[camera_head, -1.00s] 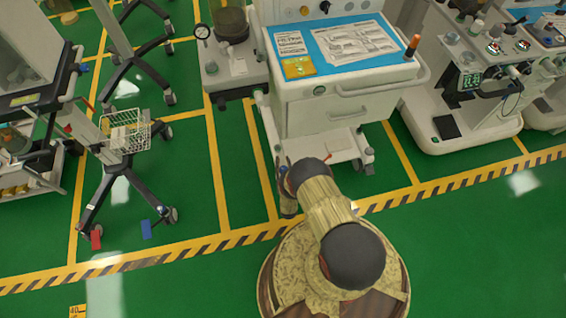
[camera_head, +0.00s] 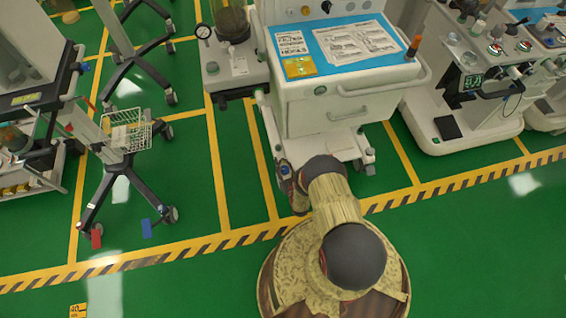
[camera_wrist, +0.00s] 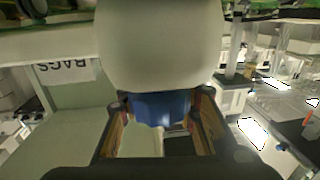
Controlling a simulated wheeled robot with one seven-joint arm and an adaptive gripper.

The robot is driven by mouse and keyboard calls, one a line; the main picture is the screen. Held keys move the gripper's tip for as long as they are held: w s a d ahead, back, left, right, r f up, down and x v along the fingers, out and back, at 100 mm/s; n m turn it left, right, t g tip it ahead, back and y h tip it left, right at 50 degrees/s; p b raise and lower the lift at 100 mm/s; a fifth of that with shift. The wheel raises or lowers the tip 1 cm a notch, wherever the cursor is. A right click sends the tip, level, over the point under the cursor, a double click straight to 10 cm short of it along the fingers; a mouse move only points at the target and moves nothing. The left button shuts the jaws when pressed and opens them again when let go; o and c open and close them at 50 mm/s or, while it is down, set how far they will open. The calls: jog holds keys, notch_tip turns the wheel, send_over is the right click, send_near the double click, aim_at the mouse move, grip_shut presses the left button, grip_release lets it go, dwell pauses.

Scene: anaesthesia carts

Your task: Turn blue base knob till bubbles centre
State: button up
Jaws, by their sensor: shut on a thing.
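The blue knob (camera_wrist: 160,106) shows in the wrist view, below a large rounded cream-white part (camera_wrist: 160,45). My gripper (camera_wrist: 163,118) has one finger on each side of the knob and is shut on it. In the head view my gripper is at the lower left of the white cart (camera_head: 350,106), low by its base, mostly hidden by my arm. No bubbles can be made out in either view.
Papers and a yellow card (camera_head: 299,67) lie on the cart's blue top. A wheeled stand with a wire basket (camera_head: 128,140) is at left. More machines (camera_head: 470,80) stand at right. Green floor is open in front, beyond a striped line.

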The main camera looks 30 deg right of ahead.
aim_at(287, 173)
jog(key=shift+a+n+y, duration=0.35)
jog(key=shift+n+y, duration=0.45)
jog(key=shift+y, duration=0.45)
jog(key=shift+a+n+y, duration=0.3)
jog(key=shift+n+y, duration=0.5)
jog(key=shift+y, duration=0.45)
jog(key=o, duration=1.2)
jog(key=shift+o, duration=0.5)
jog(key=s, duration=0.4)
jog(key=s+d, duration=0.1)
jog(key=s, duration=0.6)
jog(key=shift+s+d, duration=0.2)
jog(key=shift+s, duration=0.2)
